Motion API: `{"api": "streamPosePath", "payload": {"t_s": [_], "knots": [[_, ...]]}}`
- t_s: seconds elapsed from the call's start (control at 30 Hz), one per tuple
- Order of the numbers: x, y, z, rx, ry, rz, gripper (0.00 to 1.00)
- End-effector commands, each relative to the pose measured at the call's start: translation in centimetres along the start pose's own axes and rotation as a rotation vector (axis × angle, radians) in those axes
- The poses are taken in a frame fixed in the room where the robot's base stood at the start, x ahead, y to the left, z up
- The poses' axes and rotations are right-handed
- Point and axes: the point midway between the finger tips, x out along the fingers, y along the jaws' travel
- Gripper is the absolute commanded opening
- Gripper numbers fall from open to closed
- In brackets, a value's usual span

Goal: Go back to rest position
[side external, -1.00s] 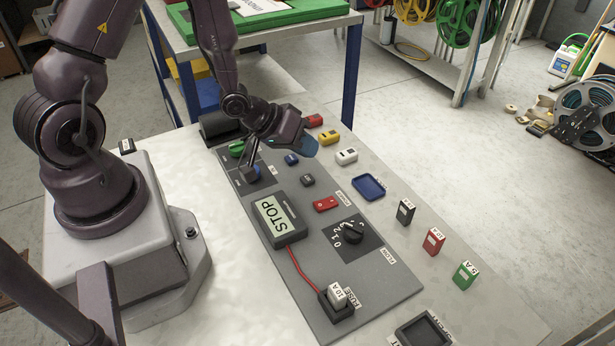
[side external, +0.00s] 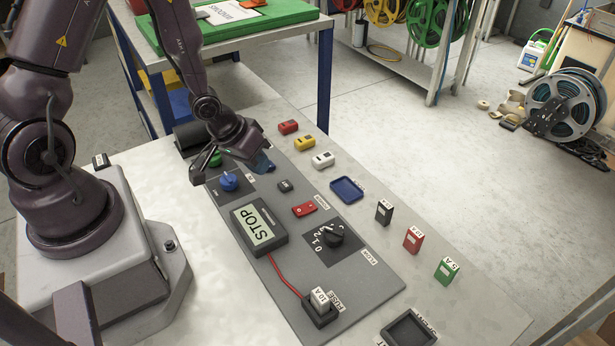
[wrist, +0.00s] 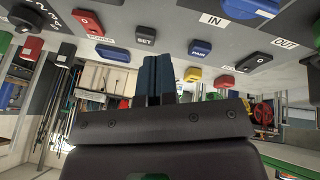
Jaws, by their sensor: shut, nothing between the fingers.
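My gripper (side external: 262,163) is above the far end of the grey control panel (side external: 362,290), seen in the side view. Its blue-grey fingers also show in the wrist view (wrist: 156,80), closed together with nothing between them. A dark SET button (side external: 285,186) and a red rocker (side external: 304,209) lie nearer the camera. The display (side external: 258,225) reads STOP.
A black rotary selector (side external: 334,236) and a white fuse (side external: 320,298) are nearer. A blue tray (side external: 346,189), several small coloured blocks and black (side external: 384,211), red (side external: 413,239) and green (side external: 446,270) fuses stand right of the panel. Hose reels (side external: 566,103) are beyond, apart from the bench.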

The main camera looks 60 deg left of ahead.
Motion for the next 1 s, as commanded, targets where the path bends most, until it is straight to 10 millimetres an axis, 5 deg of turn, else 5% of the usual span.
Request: {"api": "streamPosePath", "payload": {"t_s": [0.27,0.7,1.0], "knots": [[-8.4,-1.1,-0.8,0.147,-0.173,-0.263,0.0],[-24.1,6.2,1.0,0.28,-0.177,-0.227,0.0],[-29.7,9.6,1.6,0.357,0.038,-0.111,0.0]]}}
